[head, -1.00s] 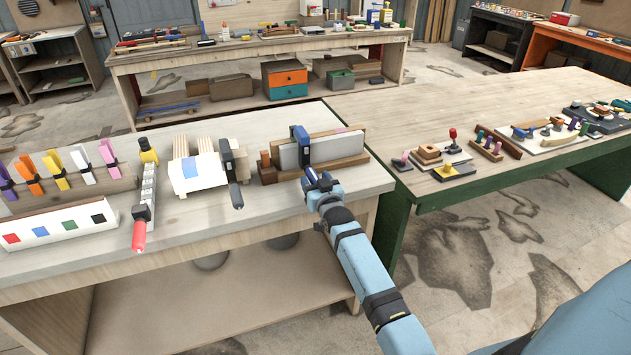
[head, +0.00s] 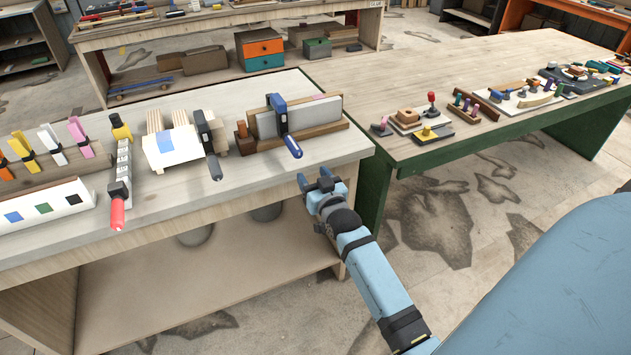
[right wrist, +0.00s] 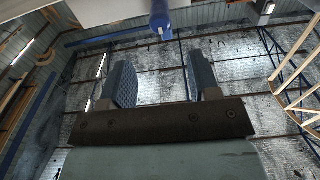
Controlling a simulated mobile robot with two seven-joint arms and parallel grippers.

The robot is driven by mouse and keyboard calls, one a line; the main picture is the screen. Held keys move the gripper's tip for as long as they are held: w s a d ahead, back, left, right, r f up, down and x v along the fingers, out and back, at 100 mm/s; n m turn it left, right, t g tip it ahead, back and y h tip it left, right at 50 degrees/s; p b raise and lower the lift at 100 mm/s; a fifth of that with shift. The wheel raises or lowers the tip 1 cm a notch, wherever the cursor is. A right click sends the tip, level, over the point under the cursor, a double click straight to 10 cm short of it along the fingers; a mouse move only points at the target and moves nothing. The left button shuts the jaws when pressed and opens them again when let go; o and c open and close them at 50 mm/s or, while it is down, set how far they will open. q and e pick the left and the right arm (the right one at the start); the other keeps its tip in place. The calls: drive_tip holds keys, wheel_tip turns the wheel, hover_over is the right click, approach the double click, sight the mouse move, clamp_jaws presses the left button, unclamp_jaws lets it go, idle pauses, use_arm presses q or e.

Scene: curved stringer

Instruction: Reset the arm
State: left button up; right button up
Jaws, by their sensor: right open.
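My right gripper (head: 318,181) is open and empty, in front of the near edge of the light wooden bench (head: 221,188). In the right wrist view its two fingers (right wrist: 158,82) stand apart with nothing between them. A blue clamp (head: 280,117) sits on a grey board (head: 300,114) in a wooden holder at the bench's right end. The clamp's blue handle (head: 292,146) points toward the gripper but is apart from it; a blue end also shows in the right wrist view (right wrist: 160,18). My left gripper is not in view.
Left along the bench are a black clamp (head: 207,140) on a light block, a red-handled clamp (head: 118,210) and several coloured clamps on a rack. A green-sided table (head: 440,165) with small parts stands at right. Open floor lies below my right arm.

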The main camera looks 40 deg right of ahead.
drive_tip(key=shift+s+a, duration=0.15)
drive_tip(key=shift+s, duration=0.45)
drive_tip(key=s+a+f+n+g+y+p, duration=0.3)
drive_tip(key=s+a+f+p, duration=0.1)
drive_tip(key=s+a, duration=0.6)
drive_tip(key=s+a+f+n+g+y+p, duration=0.2)
drive_tip(key=s+a+f+g+y+p, duration=0.2)
drive_tip(key=s+a, duration=0.6)
drive_tip(key=s+f, duration=0.1)
drive_tip(key=s, duration=0.3)
drive_tip(key=shift+s+a+n, duration=0.3)
drive_tip(key=shift+s+n, duration=0.05)
drive_tip(key=shift+n, duration=0.05)
